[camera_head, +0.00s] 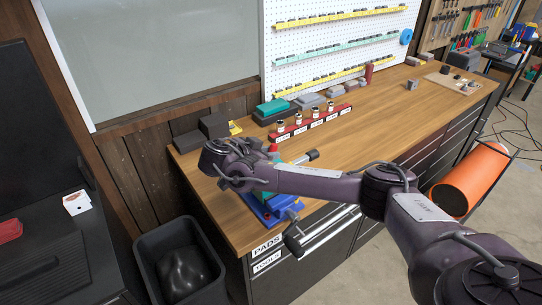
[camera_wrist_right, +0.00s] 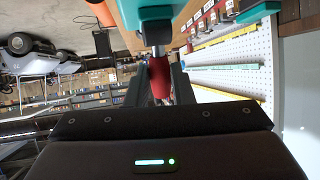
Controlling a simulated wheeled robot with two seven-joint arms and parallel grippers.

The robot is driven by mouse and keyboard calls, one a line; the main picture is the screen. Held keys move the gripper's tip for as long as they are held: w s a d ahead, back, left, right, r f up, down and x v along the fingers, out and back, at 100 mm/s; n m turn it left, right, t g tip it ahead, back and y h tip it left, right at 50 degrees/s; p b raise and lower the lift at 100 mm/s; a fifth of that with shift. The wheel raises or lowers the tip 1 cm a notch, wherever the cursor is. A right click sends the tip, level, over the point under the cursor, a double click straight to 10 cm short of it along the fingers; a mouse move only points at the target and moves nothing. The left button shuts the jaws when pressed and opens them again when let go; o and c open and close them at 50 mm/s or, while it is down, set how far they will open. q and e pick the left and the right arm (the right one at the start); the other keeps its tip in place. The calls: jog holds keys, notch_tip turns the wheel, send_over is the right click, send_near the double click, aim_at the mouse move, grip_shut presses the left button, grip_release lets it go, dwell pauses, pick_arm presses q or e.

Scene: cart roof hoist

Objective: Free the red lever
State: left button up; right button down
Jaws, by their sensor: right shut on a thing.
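The red lever (camera_head: 273,150) stands up at the near left end of the workbench, partly hidden behind my right arm. In the right wrist view the red lever (camera_wrist_right: 159,80) lies between the two dark fingers of my right gripper (camera_wrist_right: 158,92), which is shut on it. The lever's far end meets a dark fitting (camera_wrist_right: 155,33) under a teal part (camera_wrist_right: 146,11). Below my arm in the head view, a blue vise-like base (camera_head: 268,207) sits at the bench's front edge. My right forearm hides much of the fixture. My left gripper is not in view.
The wooden workbench (camera_head: 400,114) has clear room to the right. A red rack (camera_head: 315,123) with several small pieces stands behind the lever. Dark blocks (camera_head: 214,125) lie at the back left. A black bin (camera_head: 180,265) stands on the floor. An orange cylinder (camera_head: 470,180) is at right.

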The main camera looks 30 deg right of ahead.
jog(key=shift+a+h+b, duration=0.4)
jog(key=shift+h+b, duration=0.3)
jog(key=c, duration=1.3)
grip_release()
jog(key=shift+a, duration=0.1)
jog(key=shift+o, duration=0.2)
jog(key=shift+f, duration=0.1)
